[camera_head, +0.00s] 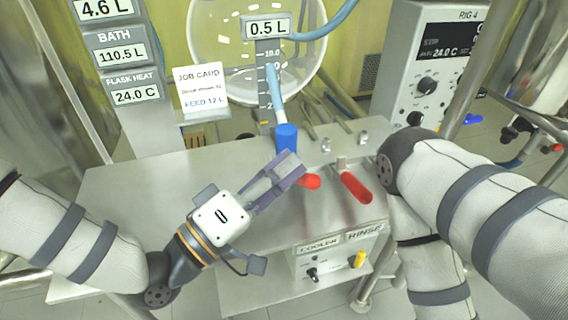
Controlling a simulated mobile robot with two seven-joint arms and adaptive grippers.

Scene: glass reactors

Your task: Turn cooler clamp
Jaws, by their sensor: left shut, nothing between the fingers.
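A short red handle (312,181) lies on the steel bench top, roughly above the COOLER label (318,246); I take it to be the cooler clamp. Its rear part is hidden behind my left gripper (293,168). That gripper reaches in from the left, its fingers shut with nothing between them. The fingertips are right beside the red handle; I cannot tell if they touch. A longer red handle (355,187) lies to the right, above the RINSE label (365,232). My right arm comes in from the right, but its gripper is out of sight.
A blue cylinder (287,138) with a pale tube stands just behind the left fingertips. Below the labels are a black knob (312,274) and a yellow knob (358,260). A round glass vessel (220,45) is behind. The bench top (135,195) is clear at left.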

